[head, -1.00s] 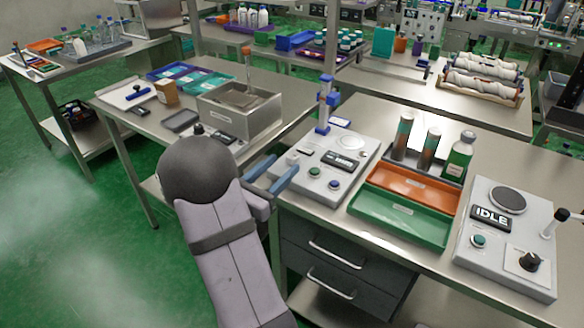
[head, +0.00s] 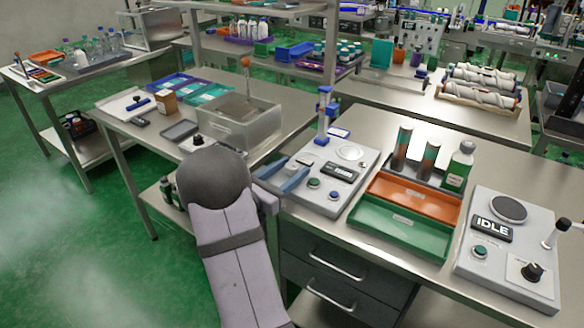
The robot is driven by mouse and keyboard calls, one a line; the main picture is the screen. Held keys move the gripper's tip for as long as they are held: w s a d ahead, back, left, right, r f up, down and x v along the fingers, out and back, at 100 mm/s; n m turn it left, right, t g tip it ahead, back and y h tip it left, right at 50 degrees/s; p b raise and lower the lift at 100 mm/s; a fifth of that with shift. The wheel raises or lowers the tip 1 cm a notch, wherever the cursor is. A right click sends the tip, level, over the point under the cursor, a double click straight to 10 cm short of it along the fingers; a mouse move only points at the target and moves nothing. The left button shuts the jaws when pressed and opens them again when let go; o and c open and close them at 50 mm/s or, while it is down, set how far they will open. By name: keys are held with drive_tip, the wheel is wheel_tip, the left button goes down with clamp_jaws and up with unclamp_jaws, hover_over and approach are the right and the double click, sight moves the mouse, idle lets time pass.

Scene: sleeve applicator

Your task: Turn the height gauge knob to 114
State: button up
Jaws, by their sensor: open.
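My gripper (head: 297,165) is open and empty, its two blue fingers pointing right and away. It hovers at the left edge of a light grey device (head: 318,188) with a blue upright post (head: 325,112), a dark display (head: 340,173) and two round buttons. The display is too small to read. A black knob (head: 533,271) sits on the right-hand grey device (head: 466,262), whose display reads IDLE. Another black knob (head: 198,140) shows just beyond my arm, beside the metal bath, its base partly hidden. I cannot tell which one is the height gauge knob, and no 114 is legible.
A green tray (head: 398,228) and an orange tray (head: 412,195) lie between the two devices, with bottles (head: 458,167) behind. The open metal bath (head: 232,128) stands beyond my arm. Drawers (head: 325,265) are below the bench top.

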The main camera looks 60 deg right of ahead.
drive_tip(key=shift+d, duration=0.45)
drive_tip(key=c, duration=1)
drive_tip(key=shift+c, duration=0.2)
drive_tip(key=shift+s+t, duration=0.1)
drive_tip(key=shift+t, duration=0.2)
drive_tip(key=n+t+b, duration=0.3)
drive_tip(key=t, duration=0.1)
drive_tip(key=shift+s+t, duration=0.1)
drive_tip(key=shift+t, duration=0.2)
drive_tip(key=shift+r+n+t+y+b, duration=0.1)
drive_tip(key=shift+n+t+y+b, duration=0.3)
drive_tip(key=shift+n+t+b, duration=0.6)
drive_tip(key=shift+p, duration=0.3)
